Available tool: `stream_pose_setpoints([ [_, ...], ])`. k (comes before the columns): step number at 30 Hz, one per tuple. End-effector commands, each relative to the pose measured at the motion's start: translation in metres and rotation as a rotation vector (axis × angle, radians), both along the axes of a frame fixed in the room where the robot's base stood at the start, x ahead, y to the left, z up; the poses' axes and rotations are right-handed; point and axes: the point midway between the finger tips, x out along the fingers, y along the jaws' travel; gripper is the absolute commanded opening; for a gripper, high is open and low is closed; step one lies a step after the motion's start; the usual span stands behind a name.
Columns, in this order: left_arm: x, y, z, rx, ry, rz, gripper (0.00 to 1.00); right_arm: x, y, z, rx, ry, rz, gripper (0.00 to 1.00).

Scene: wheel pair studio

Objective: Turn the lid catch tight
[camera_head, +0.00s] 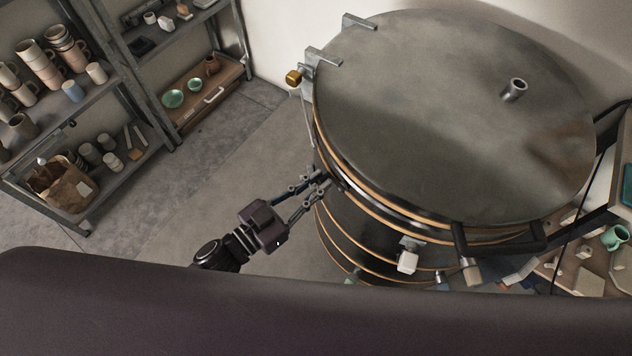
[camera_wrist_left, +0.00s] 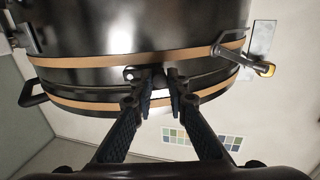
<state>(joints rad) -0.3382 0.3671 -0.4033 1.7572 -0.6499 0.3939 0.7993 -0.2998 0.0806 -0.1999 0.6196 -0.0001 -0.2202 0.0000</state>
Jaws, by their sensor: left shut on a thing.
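The round dark kiln (camera_head: 375,232) has a wide grey lid (camera_head: 450,110) lying closed on top. It also shows in the left wrist view (camera_wrist_left: 130,22), with tan bands around its wall. My left gripper (camera_head: 326,181) reaches the kiln's left side just below the lid rim. In the left wrist view its fingers (camera_wrist_left: 160,88) are close together at the dark seam between two tan bands. They are shut on the lid catch, which is mostly hidden between the fingertips. My right gripper is in neither view.
Metal hinge brackets (camera_head: 322,57) and a brass knob (camera_head: 293,78) sit at the lid's upper left. A handle (camera_head: 460,242) and a white box (camera_head: 408,262) stick out at the front. Shelves of pottery (camera_head: 110,75) stand left; the floor (camera_head: 215,170) between is clear.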

Motion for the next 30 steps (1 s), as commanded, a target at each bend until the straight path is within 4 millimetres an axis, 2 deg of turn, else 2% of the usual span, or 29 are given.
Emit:
stream_pose_setpoints([
  [14, -0.001, 0.000, 0.003, 0.057, -0.059, 0.000, 0.00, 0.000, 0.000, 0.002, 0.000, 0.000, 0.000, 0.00],
  [30, -0.006, -0.004, 0.019, 0.371, -0.398, -0.001, 0.00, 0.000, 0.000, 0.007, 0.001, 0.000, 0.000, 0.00],
])
